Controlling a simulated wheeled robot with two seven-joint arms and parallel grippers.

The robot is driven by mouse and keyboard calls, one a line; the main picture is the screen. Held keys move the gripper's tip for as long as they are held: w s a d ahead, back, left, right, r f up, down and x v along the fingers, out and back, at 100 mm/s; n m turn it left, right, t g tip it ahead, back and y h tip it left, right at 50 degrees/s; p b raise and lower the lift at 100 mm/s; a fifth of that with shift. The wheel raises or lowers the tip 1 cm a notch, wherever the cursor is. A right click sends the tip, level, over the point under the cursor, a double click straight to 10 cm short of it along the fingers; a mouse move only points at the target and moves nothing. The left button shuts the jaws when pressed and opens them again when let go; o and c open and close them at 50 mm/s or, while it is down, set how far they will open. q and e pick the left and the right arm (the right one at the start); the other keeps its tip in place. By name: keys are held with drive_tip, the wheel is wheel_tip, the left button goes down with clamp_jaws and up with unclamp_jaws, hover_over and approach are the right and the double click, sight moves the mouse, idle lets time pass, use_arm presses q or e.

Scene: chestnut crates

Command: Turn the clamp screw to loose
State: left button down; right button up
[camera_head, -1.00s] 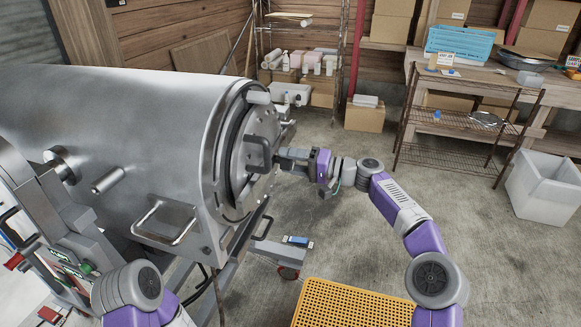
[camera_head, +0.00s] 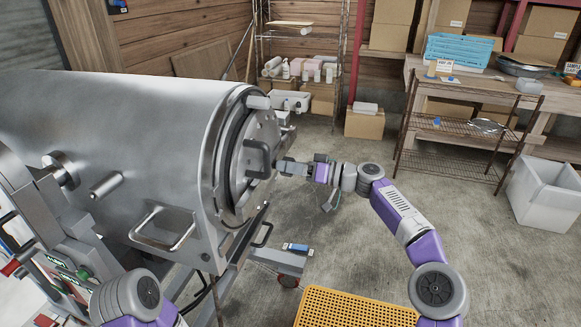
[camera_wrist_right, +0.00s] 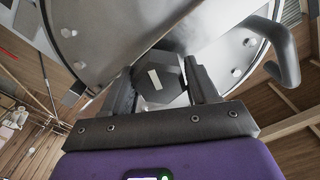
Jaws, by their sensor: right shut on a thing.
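The clamp screw (camera_wrist_right: 160,88) shows in the right wrist view as a dark, many-sided knob with a pale rectangular mark, in front of the round metal door (camera_wrist_right: 120,30). My right gripper (camera_wrist_right: 165,78) is shut on it, with one finger on each side. In the head view, my right gripper (camera_head: 283,167) reaches in from the right to the door (camera_head: 243,180) of the big metal drum. There the screw is too small and covered to make out. My left arm shows at the bottom left, but its gripper is out of view.
The metal drum (camera_head: 130,120) fills the left side. Dark handles (camera_head: 257,160) stand out from its door. A yellow perforated platform (camera_head: 350,308) lies at the bottom. A wire shelf (camera_head: 450,155) and a white bin (camera_head: 540,195) stand at the right. The floor between is clear.

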idle(0.5)
drive_tip(key=o, duration=1)
drive_tip(key=p+v, duration=0.1)
drive_tip(key=v, duration=0.6)
drive_tip(key=shift+d, duration=0.25)
